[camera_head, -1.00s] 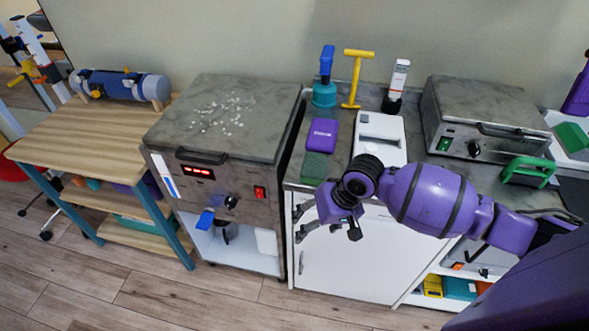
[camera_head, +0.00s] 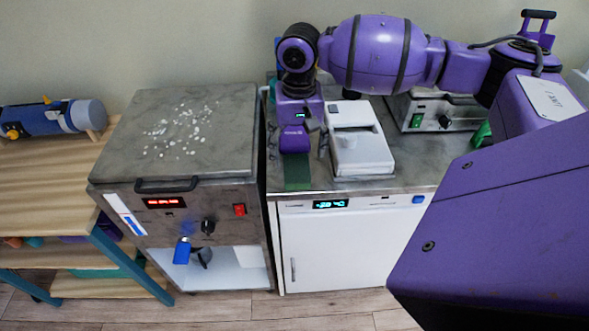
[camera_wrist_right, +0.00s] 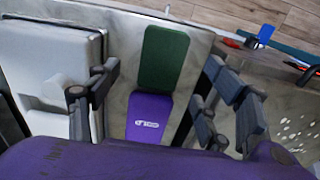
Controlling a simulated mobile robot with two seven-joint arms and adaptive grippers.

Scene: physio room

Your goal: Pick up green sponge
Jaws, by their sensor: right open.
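The green sponge (camera_head: 297,172) lies flat near the front edge of the grey counter, at the left end. In the right wrist view the sponge (camera_wrist_right: 163,57) is fully visible, with a purple block (camera_wrist_right: 148,117) close against its end. My right gripper (camera_head: 297,141) points down over the purple block, a little behind the sponge. In the wrist view its fingers (camera_wrist_right: 162,76) are spread wide and empty, one to each side of the block and the sponge's near end. My left gripper is not in view.
A white box-shaped device (camera_head: 361,150) stands close to the right of the gripper. A steel-topped cabinet (camera_head: 190,125) with white bits on top is to the left, across a narrow gap. A grey appliance (camera_head: 440,112) stands at the back right.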

